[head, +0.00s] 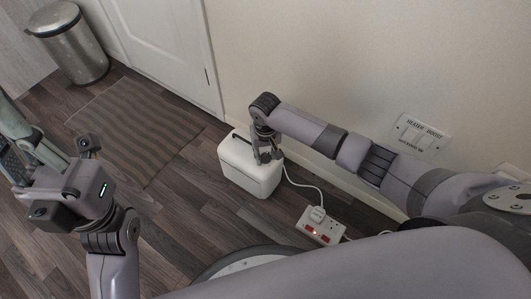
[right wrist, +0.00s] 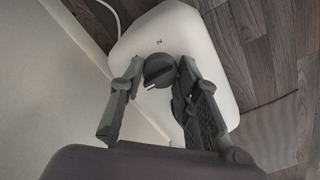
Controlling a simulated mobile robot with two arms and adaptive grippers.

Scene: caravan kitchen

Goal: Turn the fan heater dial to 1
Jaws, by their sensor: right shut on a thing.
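The white fan heater (head: 247,170) stands on the floor by the wall in the head view. Its top fills the middle of the right wrist view (right wrist: 205,55). The dark round dial (right wrist: 160,71) has a pale pointer line, and a small "2" is printed above it. My right gripper (right wrist: 160,75) is shut on the dial, one finger on each side. In the head view the right gripper (head: 266,153) is over the heater's top and hides the dial. My left gripper (head: 15,170) is at the left edge, far from the heater; its fingers are partly cut off.
A power strip (head: 320,226) with a plug and white cable lies right of the heater. A wall plate (head: 420,135) is behind my right arm. A striped mat (head: 135,137), a metal bin (head: 68,45) and a white door (head: 165,45) are at the back left.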

